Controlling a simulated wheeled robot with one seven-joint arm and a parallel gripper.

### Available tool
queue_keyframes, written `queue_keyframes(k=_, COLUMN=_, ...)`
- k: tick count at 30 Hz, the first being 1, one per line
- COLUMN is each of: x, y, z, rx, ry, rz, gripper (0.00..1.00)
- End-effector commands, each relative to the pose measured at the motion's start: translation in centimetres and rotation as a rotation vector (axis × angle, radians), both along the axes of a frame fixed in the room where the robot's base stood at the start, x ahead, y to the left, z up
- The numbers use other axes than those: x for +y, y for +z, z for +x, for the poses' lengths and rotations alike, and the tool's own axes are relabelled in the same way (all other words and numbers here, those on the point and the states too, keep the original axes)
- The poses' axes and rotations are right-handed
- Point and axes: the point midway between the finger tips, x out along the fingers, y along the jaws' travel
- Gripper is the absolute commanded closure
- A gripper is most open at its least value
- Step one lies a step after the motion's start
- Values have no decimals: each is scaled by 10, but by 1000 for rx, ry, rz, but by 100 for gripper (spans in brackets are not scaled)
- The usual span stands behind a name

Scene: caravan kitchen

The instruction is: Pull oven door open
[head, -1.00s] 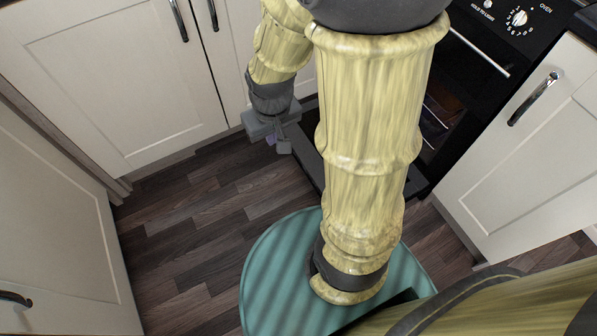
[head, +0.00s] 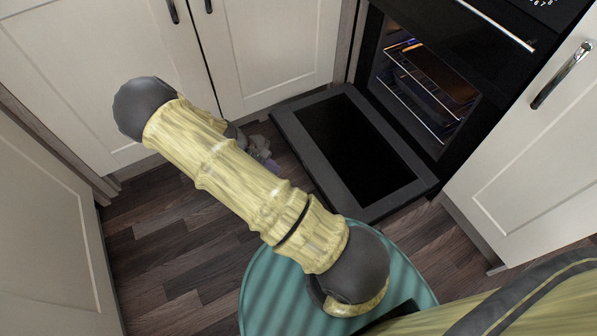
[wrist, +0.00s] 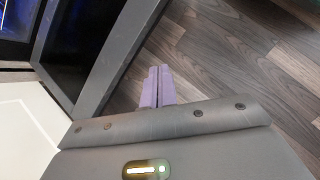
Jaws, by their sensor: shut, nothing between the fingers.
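The oven door (head: 355,150) is dark with a grey frame and black glass. It is folded down, lying nearly flat and low in front of the oven (head: 425,85), whose lit cavity with wire racks shows. In the wrist view the door (wrist: 112,52) slants beside my gripper (wrist: 158,70), whose purple fingers are shut with nothing between them. The fingertips are close to the door's edge; I cannot tell whether they touch it. In the head view my gripper (head: 262,150) is partly hidden behind my arm, just left of the door's outer edge.
White cupboards (head: 275,50) stand behind and to the left, and another white cupboard (head: 530,150) with a metal handle stands right of the oven. A bar handle (head: 497,25) crosses the panel above the cavity. Wood-look floor (head: 165,215) is clear at left.

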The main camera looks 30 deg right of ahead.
Motion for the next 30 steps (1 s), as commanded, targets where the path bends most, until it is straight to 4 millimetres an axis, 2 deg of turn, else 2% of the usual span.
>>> queue_keyframes(k=1, x=-2, y=-23, z=2, rx=31, ry=51, rz=-40, gripper=100)
queue_keyframes(k=3, x=-6, y=-43, z=7, rx=70, ry=120, rz=-90, gripper=100)
queue_keyframes(k=9, x=-16, y=-97, z=20, rx=185, ry=327, rz=-242, gripper=100)
queue_keyframes(k=15, x=-19, y=-141, z=36, rx=297, ry=535, rz=-396, gripper=100)
queue_keyframes(k=21, x=-18, y=-160, z=45, rx=358, ry=644, rz=-478, gripper=100)
queue_keyframes(k=30, x=-18, y=-159, z=45, rx=362, ry=651, rz=-483, gripper=100)
